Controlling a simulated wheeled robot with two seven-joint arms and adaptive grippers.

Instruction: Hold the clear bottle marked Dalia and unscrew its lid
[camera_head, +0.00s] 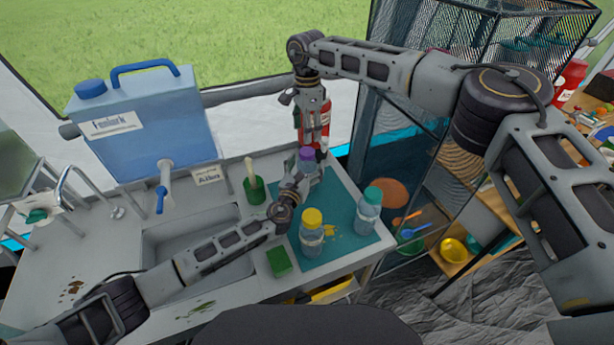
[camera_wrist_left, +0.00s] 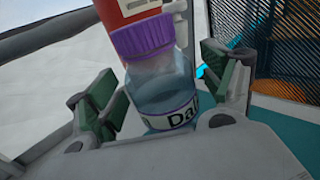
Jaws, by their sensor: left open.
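The clear bottle marked Dalia, with a purple lid (camera_head: 307,154), stands at the back of the teal mat (camera_head: 345,250). In the left wrist view the bottle (camera_wrist_left: 163,90) shows its ribbed purple lid (camera_wrist_left: 142,36) and part of the label, "Da". My left gripper (camera_head: 303,180) is open, with its green-padded fingers (camera_wrist_left: 168,92) on either side of the bottle and gaps visible. The lid is still on the bottle. My right gripper (camera_head: 312,112) points down just above and behind the lid; whether its fingers are open is unclear.
A yellow-lidded bottle (camera_head: 312,236) and a teal-lidded bottle (camera_head: 368,212) stand nearby on the mat. A green cup with a brush (camera_head: 255,190), a green sponge (camera_head: 279,262) and the sink (camera_head: 185,240) are left. A red extinguisher (camera_head: 318,125) stands behind.

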